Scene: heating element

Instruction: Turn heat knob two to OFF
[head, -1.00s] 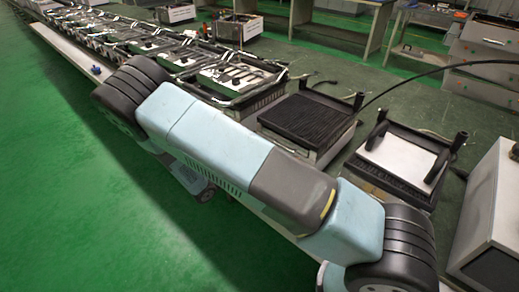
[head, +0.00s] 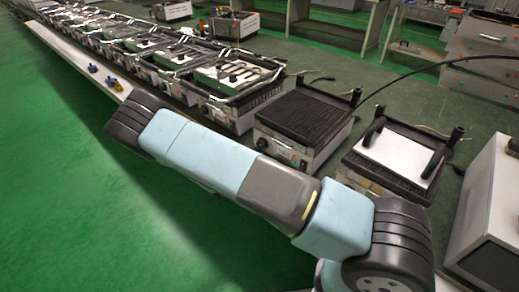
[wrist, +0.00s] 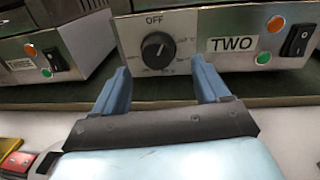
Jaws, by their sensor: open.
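Heat knob two (wrist: 158,50) is a round black knob on a silver front panel in the wrist view. The word OFF stands above it and a TWO label (wrist: 234,44) is to its right. A pale mark on the knob seems to point up and right, not straight at OFF, but it is small. My gripper (wrist: 159,66) is open, its blue fingers spread below and to either side of the knob, with nothing between them. It appears apart from the knob. In the head view my arm hides the gripper.
In the wrist view a black rocker switch (wrist: 297,40), an orange light (wrist: 276,23) and a green light (wrist: 263,58) are right of the knob. Another unit's switch (wrist: 56,60) is at left. In the head view a row of grills (head: 303,118) lines the bench; green floor is clear at left.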

